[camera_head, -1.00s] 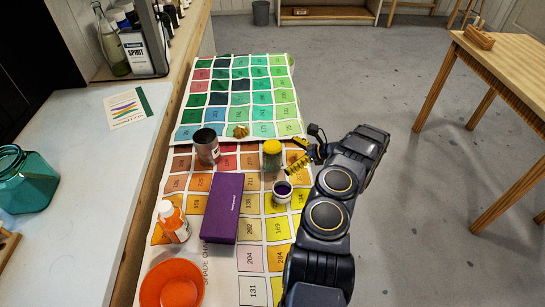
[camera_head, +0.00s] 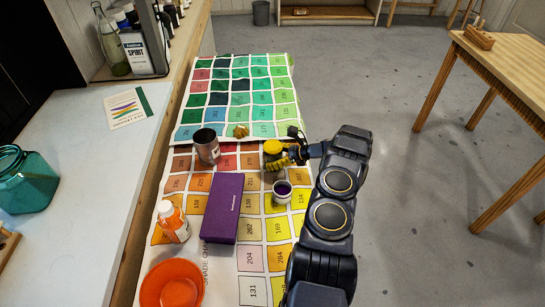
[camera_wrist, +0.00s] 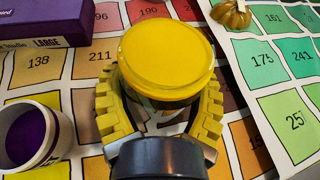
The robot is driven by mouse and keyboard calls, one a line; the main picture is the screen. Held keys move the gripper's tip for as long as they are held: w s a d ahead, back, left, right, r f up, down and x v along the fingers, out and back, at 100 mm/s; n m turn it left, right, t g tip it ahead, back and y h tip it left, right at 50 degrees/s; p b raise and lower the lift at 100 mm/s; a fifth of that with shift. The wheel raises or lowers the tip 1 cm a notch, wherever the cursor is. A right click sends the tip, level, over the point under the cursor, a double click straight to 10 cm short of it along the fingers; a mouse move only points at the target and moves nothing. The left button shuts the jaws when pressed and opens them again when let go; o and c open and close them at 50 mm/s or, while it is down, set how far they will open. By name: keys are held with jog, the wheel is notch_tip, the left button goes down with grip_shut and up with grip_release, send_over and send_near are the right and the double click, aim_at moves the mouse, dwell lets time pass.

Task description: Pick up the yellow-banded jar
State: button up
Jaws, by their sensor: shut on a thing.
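The jar with a yellow lid (camera_head: 273,146) stands at the right of the colour chart, near the seam between the two sheets. In the wrist view its round yellow lid (camera_wrist: 165,58) faces the camera and hides most of the body. My gripper (camera_head: 284,157) reaches it from the right. In the wrist view the yellow fingers of my gripper (camera_wrist: 163,105) are on both sides of the jar, below the lid, closed on it. I cannot tell whether the jar's base touches the sheet.
A white cup with purple inside (camera_head: 282,192) stands close in front of the jar. A purple box (camera_head: 224,208), a metal cup (camera_head: 207,147), an orange bottle (camera_head: 173,224), an orange bowl (camera_head: 171,287) and a small golden pumpkin shape (camera_head: 240,131) stand around it.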

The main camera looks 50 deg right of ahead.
aim_at(272, 149)
jog(key=shift+r, duration=0.1)
dwell(0.3)
jog(key=shift+r, duration=1.4)
jog(key=shift+s+r, duration=0.1)
jog(key=shift+r, duration=0.2)
jog(key=s+a+r, duration=0.9)
jog(key=shift+s+a+r, duration=0.2)
jog(key=shift+s+a, duration=0.1)
jog(key=shift+a, duration=0.05)
jog(key=shift+a, duration=0.1)
